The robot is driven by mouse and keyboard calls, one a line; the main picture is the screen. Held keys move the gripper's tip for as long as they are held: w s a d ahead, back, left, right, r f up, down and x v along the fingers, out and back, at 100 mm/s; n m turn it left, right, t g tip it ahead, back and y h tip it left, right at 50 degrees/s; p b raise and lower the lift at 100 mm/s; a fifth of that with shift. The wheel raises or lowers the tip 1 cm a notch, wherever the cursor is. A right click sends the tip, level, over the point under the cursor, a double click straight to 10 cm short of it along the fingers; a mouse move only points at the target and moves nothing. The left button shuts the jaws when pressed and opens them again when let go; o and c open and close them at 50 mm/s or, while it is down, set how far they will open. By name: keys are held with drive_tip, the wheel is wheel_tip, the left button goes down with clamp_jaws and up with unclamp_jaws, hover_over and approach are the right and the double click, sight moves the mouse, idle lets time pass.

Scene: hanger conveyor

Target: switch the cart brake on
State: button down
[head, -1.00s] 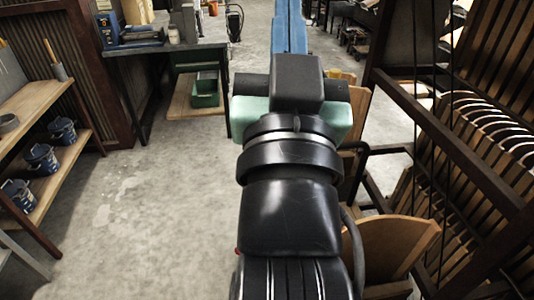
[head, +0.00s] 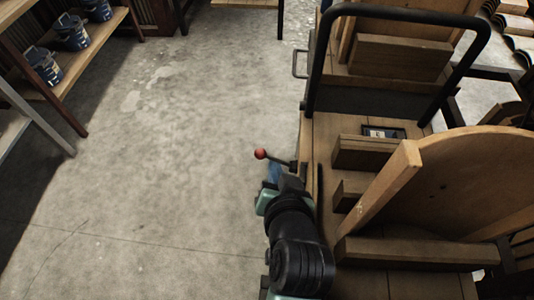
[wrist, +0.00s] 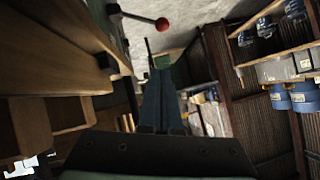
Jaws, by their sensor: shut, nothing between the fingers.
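The cart (head: 325,135) fills the right of the head view, with a wooden deck and a black tube handle (head: 400,11). A brake lever with a red ball knob (head: 260,154) sticks out to the left from the cart's side on a dark rod. The knob also shows at the top of the wrist view (wrist: 162,24). My gripper, with blue fingers (head: 273,172), is just below the knob in the head view. The fingers (wrist: 160,95) look shut and empty in the wrist view, apart from the knob. Part of the gripper is hidden behind my wrist in the head view.
Wooden pieces, one with a large curved board (head: 450,185), stand on the cart. A shelf with blue tins (head: 70,32) is at the upper left. The concrete floor (head: 170,170) left of the cart is clear.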

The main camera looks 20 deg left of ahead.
drive_tip(key=b, duration=0.3)
hover_over(264, 155)
drive_tip(key=s+d, duration=0.2)
wheel_tip(264, 155, down, 5)
drive_tip(key=shift+w+a+f+b, duration=0.1)
drive_tip(key=shift+a+f+b, duration=0.15)
drive_tip(key=shift+f, duration=0.4)
drive_tip(key=shift+w+a+f+b, duration=0.1)
drive_tip(key=shift+f+b, duration=0.25)
drive_tip(key=shift+f, duration=0.3)
drive_tip(key=shift+a+f+b, duration=0.2)
drive_tip(key=shift+f+b, duration=0.1)
drive_tip(key=shift+f, duration=0.35)
